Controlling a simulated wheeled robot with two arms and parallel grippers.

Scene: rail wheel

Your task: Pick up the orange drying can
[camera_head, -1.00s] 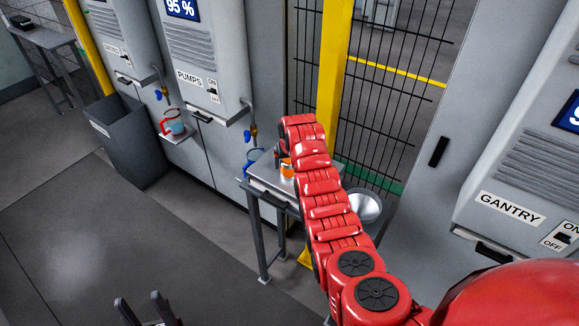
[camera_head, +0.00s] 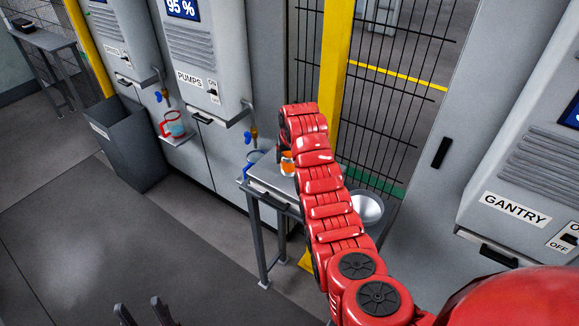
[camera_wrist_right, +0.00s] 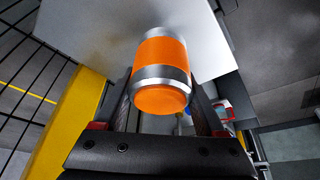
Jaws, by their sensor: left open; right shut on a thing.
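The orange can (camera_wrist_right: 160,62) has silver metal bands and fills the middle of the right wrist view. My right gripper (camera_wrist_right: 161,98) is shut on it, with a dark finger on each side. In the head view only a small part of the orange can (camera_head: 288,162) shows, over the small grey table (camera_head: 262,184). My red right arm hides the rest of it and the right gripper there. Whether the can touches the tabletop cannot be told. My left gripper (camera_head: 143,312) is open and empty at the bottom edge of the head view.
A metal bowl (camera_head: 367,208) sits right of my arm. A yellow post (camera_head: 335,65) and wire fence (camera_head: 395,90) stand behind the table. A blue-handled tap (camera_head: 251,137) is above it. A red-handled jug (camera_head: 174,126) stands on a ledge, near a grey bin (camera_head: 130,145).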

